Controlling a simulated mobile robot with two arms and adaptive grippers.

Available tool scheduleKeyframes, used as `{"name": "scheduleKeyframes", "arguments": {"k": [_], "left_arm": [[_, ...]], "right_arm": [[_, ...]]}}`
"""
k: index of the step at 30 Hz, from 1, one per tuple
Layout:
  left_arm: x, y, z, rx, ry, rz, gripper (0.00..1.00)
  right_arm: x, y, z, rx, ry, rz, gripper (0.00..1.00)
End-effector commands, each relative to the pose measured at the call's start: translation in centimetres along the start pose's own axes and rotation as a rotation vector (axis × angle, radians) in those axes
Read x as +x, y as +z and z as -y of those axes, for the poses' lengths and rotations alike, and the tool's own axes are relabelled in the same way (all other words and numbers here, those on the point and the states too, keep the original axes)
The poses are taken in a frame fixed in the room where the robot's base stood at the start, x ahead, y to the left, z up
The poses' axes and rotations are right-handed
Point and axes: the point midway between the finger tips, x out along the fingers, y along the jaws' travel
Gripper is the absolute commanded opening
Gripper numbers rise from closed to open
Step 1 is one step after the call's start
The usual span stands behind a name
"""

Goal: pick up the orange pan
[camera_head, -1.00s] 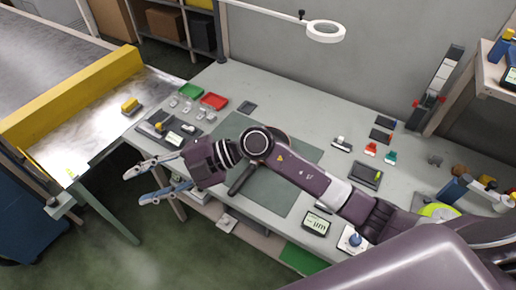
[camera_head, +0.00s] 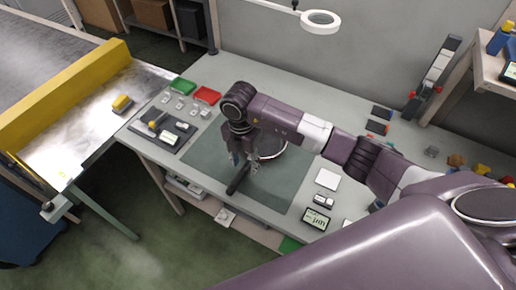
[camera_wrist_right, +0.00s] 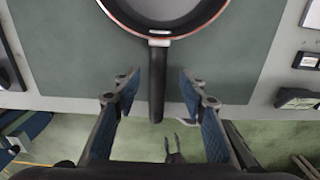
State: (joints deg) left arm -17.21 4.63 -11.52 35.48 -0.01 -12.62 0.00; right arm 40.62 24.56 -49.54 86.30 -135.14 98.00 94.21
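The orange pan (camera_wrist_right: 214,10) shows in the right wrist view as a dark pan with a thin orange rim, at the top of the picture. Its black handle (camera_wrist_right: 157,85) points down toward me, past the mat's edge. My right gripper (camera_wrist_right: 158,88) is open, its two fingers on either side of the handle with gaps on both sides. In the head view my right gripper (camera_head: 246,158) points down over the mat, and the handle (camera_head: 238,178) shows beside it. The pan (camera_head: 272,148) is partly hidden there by the gripper and arm. My left gripper is not in view.
The pan lies on a dark green mat (camera_head: 205,158) on a grey workbench (camera_head: 285,85). Red (camera_head: 207,95) and green (camera_head: 183,86) trays and small parts stand at the left. A ring lamp (camera_head: 320,21) hangs above the back. The conveyor's yellow guard (camera_head: 70,95) is at far left.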

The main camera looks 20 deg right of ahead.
Motion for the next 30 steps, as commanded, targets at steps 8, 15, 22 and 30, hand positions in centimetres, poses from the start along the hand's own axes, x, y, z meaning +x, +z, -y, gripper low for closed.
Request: {"name": "scheduleKeyframes", "arguments": {"k": [8,15,22,30], "left_arm": [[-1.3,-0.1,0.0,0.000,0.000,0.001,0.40],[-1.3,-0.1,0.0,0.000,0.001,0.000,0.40],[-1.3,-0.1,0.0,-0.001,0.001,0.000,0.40],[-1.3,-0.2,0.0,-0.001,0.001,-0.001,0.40]], "right_arm": [[3.0,-0.2,-0.2,-0.001,0.000,-0.002,0.39],[3.2,-0.2,-0.2,-0.002,0.002,-0.002,0.38],[3.2,-0.2,-0.2,-0.002,0.001,-0.002,0.12],[3.1,-0.2,-0.2,-0.002,0.002,-0.002,0.00]]}}
